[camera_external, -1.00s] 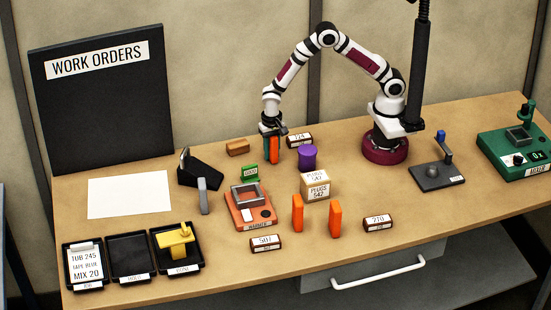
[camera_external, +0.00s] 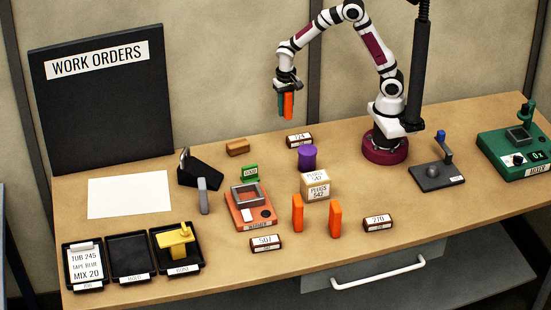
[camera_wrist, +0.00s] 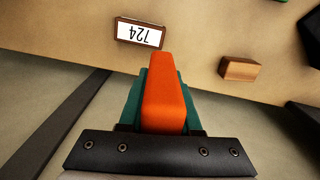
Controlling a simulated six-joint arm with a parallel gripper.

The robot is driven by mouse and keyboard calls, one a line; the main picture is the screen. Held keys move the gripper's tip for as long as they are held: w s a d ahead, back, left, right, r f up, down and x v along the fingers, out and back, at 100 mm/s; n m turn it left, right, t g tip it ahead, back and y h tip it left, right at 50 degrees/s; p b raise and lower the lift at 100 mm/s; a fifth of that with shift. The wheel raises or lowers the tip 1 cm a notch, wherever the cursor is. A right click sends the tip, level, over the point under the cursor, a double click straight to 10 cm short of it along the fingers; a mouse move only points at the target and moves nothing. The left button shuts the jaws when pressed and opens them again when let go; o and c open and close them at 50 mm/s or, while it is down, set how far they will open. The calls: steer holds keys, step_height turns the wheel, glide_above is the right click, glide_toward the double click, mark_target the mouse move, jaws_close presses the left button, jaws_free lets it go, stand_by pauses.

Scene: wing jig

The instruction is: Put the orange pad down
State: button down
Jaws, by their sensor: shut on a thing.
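My gripper (camera_external: 286,104) is shut on an orange pad (camera_external: 289,106) and holds it upright in the air, well above the back of the table. In the wrist view the orange pad (camera_wrist: 163,90) sits in front of the teal finger parts of my gripper (camera_wrist: 160,95). Two more orange pads stand on the table near the front, a left one (camera_external: 298,213) and a right one (camera_external: 335,219), apart from each other.
A label block marked 724 (camera_external: 300,141) and a brown block (camera_external: 238,147) lie on the table near the back. A purple cylinder (camera_external: 307,157), a plugs box (camera_external: 317,186) and an orange-red device (camera_external: 251,207) stand in the middle. Front right table is clear.

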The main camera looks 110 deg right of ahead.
steer(key=a+r+n, duration=0.5)
steer(key=a+n, duration=0.2)
steer(key=a, duration=0.4)
steer(key=n, duration=0.5)
glide_above(316, 176)
step_height(316, 176, down, 4)
steer(key=shift+d+r, duration=0.15)
steer(key=shift+r, duration=0.05)
steer(key=shift+w+a+f, duration=0.1)
steer(key=shift+a+f, duration=0.05)
steer(key=shift+f, duration=0.95)
steer(key=shift+a+f, duration=0.1)
steer(key=shift+f, duration=0.95)
steer(key=shift+f, duration=0.1)
steer(key=c, duration=0.6)
jaws_free()
